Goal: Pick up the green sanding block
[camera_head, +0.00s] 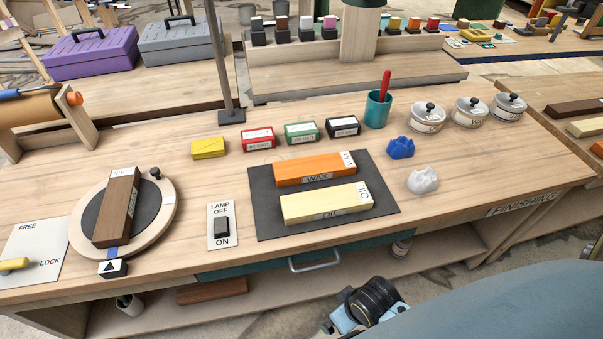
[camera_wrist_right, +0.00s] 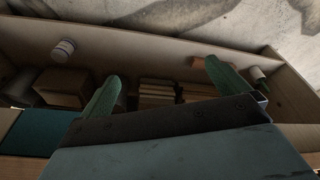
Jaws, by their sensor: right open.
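The green sanding block (camera_head: 302,133) sits on the workbench (camera_head: 440,205) in the head view. It is a small green block with a white label, between a red block (camera_head: 258,138) on its left and a black block (camera_head: 343,126) on its right. My right gripper (camera_wrist_right: 162,72) shows in the right wrist view, with its two green fingers wide apart and nothing between them. It faces the shelf space under a bench, away from the green block. My left gripper is in neither view.
A yellow block (camera_head: 208,148) lies left of the red one. A teal cup (camera_head: 377,108) with a red-handled tool stands right of the black block. A dark mat (camera_head: 265,211) with orange and yellow bars lies in front. A lamp post (camera_head: 221,70) rises behind.

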